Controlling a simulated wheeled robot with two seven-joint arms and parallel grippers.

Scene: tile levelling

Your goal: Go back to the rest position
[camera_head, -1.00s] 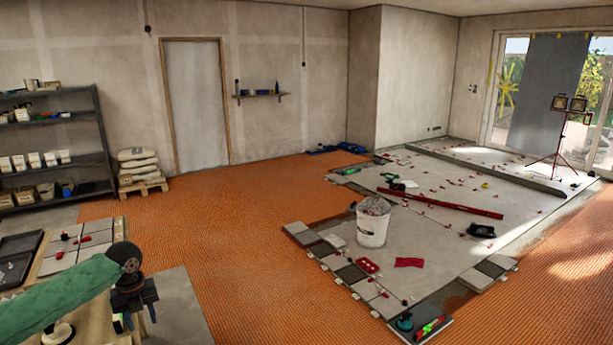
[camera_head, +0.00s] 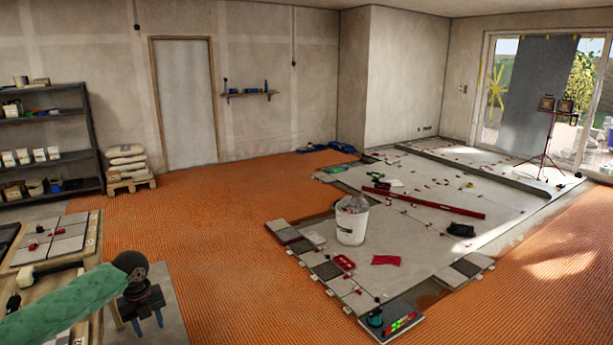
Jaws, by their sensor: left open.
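My left arm, in a green sleeve, comes in from the lower left. My left gripper (camera_head: 147,322) points down, open and empty, beside the right edge of the wooden workbench (camera_head: 94,325). My right gripper is not in view. On the bench lies a board of grey tiles (camera_head: 60,240) with red levelling pieces on it.
The tiled floor area (camera_head: 420,215) holds a white bucket (camera_head: 351,225), a long red level (camera_head: 430,206) and a red cloth (camera_head: 386,260). Orange matting (camera_head: 220,225) between bench and tiles is clear. A dark shelf (camera_head: 50,120) and stacked bags (camera_head: 127,162) stand at the left.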

